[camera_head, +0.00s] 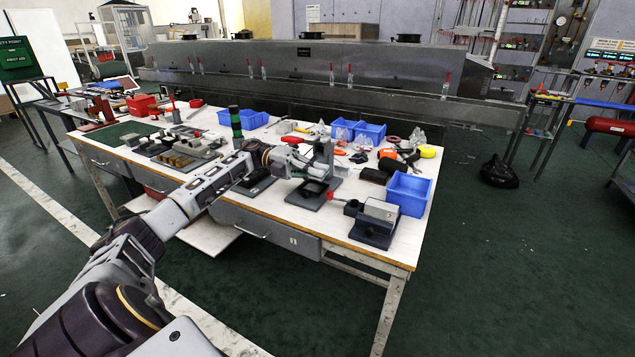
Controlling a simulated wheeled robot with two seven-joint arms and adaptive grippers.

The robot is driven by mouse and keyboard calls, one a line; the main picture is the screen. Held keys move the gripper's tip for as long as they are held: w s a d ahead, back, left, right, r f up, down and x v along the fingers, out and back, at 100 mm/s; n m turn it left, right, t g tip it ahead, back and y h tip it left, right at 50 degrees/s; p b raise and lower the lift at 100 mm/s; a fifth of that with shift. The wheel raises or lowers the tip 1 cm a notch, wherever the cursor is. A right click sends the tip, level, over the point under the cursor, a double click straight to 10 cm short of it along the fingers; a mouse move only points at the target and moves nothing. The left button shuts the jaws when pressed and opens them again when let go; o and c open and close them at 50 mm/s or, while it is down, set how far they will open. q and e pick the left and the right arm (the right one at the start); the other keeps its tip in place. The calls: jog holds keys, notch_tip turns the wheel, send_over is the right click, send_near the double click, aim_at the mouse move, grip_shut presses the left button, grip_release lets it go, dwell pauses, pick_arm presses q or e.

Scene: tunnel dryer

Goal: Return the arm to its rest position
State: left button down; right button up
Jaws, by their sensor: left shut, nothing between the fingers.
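My left arm (196,192) reaches in from the lower left and stretches over the white workbench (277,207). My left gripper (300,160) is at the end of it, above the middle of the bench. It is shut and holds nothing. It is close to a dark upright stand with a square base (313,195); I cannot tell whether they touch. My right gripper is out of view.
Blue bins (409,194) stand on the bench, with a grey box-shaped device (376,222) at its front right corner. Tools and small parts crowd the bench. The long grey tunnel dryer (310,68) runs behind.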

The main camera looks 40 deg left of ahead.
pick_arm(q)
jog(key=shift+r, duration=0.4)
jog(key=shift+f, duration=0.1)
dwell(0.3)
